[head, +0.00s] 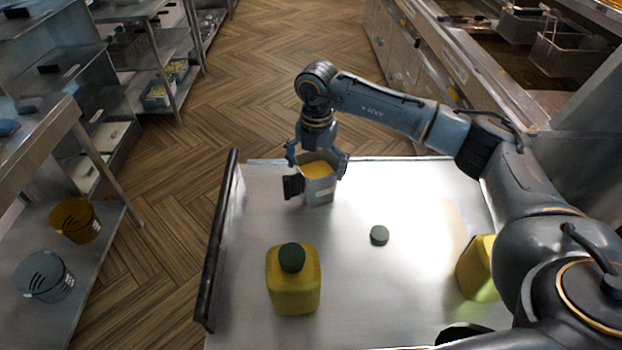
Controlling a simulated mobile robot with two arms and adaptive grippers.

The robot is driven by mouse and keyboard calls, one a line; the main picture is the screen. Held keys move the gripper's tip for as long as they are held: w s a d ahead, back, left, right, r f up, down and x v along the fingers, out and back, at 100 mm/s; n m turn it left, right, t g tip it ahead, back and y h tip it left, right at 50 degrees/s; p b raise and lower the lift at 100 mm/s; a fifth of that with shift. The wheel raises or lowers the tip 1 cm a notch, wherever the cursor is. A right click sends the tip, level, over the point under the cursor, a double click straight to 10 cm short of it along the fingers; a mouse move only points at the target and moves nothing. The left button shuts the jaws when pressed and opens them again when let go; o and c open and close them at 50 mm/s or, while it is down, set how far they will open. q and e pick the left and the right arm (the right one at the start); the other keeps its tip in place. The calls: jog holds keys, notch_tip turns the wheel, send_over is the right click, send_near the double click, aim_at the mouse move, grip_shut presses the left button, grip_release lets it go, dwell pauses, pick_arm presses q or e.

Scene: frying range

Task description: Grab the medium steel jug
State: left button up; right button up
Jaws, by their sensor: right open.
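A steel jug (320,188) with a dark handle on its left side and yellow contents stands near the far edge of the steel cart top (370,290). My right gripper (318,163) is at the jug's rim, with one finger on its left and one on its right. The fingers are spread apart; I cannot tell whether they touch the jug. No other jug shows, so I cannot compare its size. My left gripper is not in view.
A yellow canister with a dark cap (294,283) stands at the front left of the cart; another yellow canister (475,268) is partly behind my right arm. A dark push bar (218,245) lines the left edge. Shelves stand left, fryers right.

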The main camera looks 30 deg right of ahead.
aim_at(315, 177)
jog(key=shift+f+p, duration=0.35)
jog(key=shift+f, duration=1.45)
jog(key=c, duration=1.4)
jog(key=shift+r, duration=0.1)
jog(key=shift+c, duration=0.2)
jog(key=shift+r, duration=0.1)
